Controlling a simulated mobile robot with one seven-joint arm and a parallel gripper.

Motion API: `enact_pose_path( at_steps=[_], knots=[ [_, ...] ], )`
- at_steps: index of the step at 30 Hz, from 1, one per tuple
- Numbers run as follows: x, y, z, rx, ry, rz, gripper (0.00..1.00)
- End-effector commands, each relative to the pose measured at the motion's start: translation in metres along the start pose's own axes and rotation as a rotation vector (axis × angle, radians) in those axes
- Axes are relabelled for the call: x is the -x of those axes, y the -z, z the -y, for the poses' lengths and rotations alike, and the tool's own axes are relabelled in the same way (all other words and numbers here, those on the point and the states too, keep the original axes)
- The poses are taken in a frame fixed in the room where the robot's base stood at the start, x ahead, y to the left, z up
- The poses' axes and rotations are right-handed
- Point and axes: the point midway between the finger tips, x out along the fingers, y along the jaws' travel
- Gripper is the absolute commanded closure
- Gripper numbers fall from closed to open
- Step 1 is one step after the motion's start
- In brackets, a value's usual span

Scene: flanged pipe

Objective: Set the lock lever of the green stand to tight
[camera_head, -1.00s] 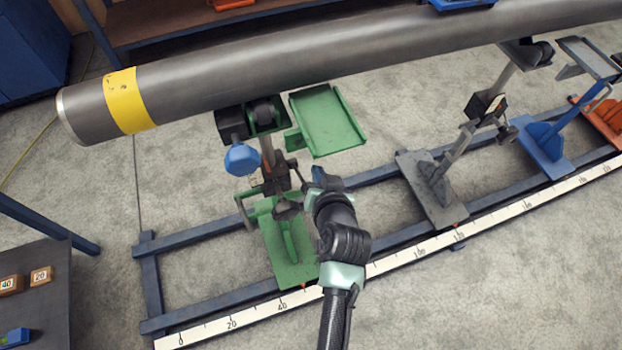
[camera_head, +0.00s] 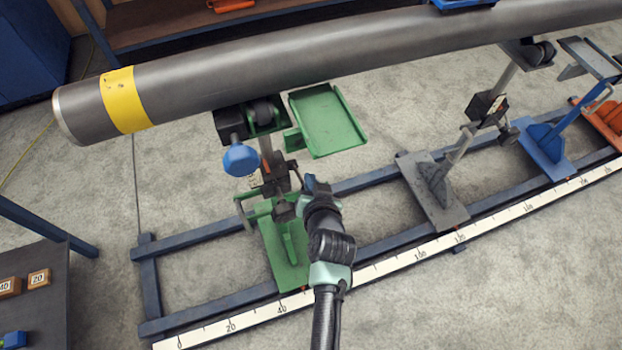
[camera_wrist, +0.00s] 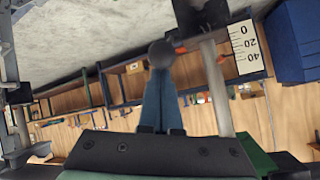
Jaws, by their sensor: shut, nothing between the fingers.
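The green stand (camera_head: 288,250) stands on the blue rail frame under the left part of the pipe. Its post carries a dark clamp (camera_head: 274,178), with a thin dark lever (camera_head: 296,172) at its right side; its setting is too small to read. My gripper (camera_head: 311,184) is just right of the clamp, close to the lever; I cannot tell whether they touch. In the wrist view my blue fingers (camera_wrist: 158,103) are together and empty. A dark round knob (camera_wrist: 161,54) shows at their tips, left of the pale post (camera_wrist: 216,88).
The long grey pipe (camera_head: 300,62) runs overhead across the stands. A blue knob (camera_head: 241,159) and a green tray (camera_head: 327,121) sit near the stand's top. A grey stand (camera_head: 434,188) is to the right. A scale strip (camera_head: 400,259) runs along the front rail.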

Motion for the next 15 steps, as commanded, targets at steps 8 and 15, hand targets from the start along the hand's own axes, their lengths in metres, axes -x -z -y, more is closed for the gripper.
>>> enact_pose_path(
  at_steps=[8,15],
  knots=[
    [-0.0016,-0.0061,-0.0024,-0.004,0.009,-0.017,1.00],
    [-0.0005,-0.0082,-0.0037,-0.008,0.023,-0.044,1.00]
  ],
)
